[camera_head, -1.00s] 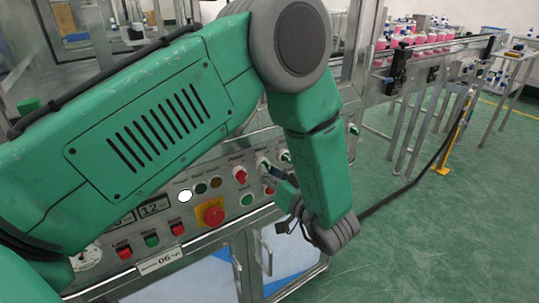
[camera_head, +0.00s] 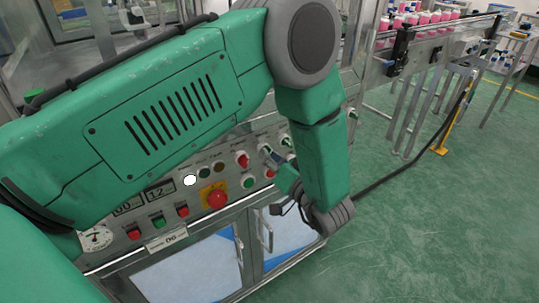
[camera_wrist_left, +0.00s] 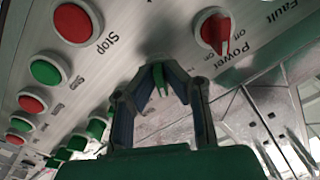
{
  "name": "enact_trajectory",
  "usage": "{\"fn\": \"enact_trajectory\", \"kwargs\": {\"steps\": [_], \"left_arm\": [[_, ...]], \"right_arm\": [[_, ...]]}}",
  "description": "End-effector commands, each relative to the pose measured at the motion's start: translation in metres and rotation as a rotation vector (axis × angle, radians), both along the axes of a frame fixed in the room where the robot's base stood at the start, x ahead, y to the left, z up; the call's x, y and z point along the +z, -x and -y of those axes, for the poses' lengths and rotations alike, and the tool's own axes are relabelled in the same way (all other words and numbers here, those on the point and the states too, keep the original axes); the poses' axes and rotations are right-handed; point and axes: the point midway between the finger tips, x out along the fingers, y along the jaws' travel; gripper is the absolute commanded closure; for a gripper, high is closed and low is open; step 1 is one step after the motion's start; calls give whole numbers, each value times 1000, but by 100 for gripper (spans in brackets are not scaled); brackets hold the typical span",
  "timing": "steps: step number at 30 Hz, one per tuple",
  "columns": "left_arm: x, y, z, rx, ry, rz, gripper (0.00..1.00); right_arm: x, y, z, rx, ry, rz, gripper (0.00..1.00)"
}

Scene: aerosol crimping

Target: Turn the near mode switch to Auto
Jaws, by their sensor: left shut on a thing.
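The near mode switch, a green knob (camera_wrist_left: 158,75) on a pale round base, sits between the fingertips of my left gripper (camera_wrist_left: 158,80) in the left wrist view. The two fingers lean in from either side and are shut on the knob. Its position labels are hidden, so I cannot tell which setting it points to. In the head view my left gripper (camera_head: 271,158) reaches the control panel at its right part, beside the red power switch (camera_head: 242,160). The fingers and forearm cover most of the knob there. My right gripper is not in view.
The red power knob (camera_wrist_left: 215,30) and the red Stop button (camera_wrist_left: 73,22) flank the gripper. A red emergency stop (camera_head: 217,198) sits lower left on the panel. Another green switch (camera_head: 287,142) is just right of my gripper. Pink bottles (camera_head: 420,19) stand on a conveyor behind.

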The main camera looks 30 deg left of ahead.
Motion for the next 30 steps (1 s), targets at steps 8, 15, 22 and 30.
{"fn": "enact_trajectory", "kwargs": {"steps": [8,15,22,30], "left_arm": [[3,-2,0,-4,-2,7,72],[2,1,5,-3,-1,5,72],[0,15,42,-7,0,4,72],[0,35,92,-5,-3,4,72]], "right_arm": [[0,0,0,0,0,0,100],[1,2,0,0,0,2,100],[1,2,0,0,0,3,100],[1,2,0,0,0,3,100]]}}
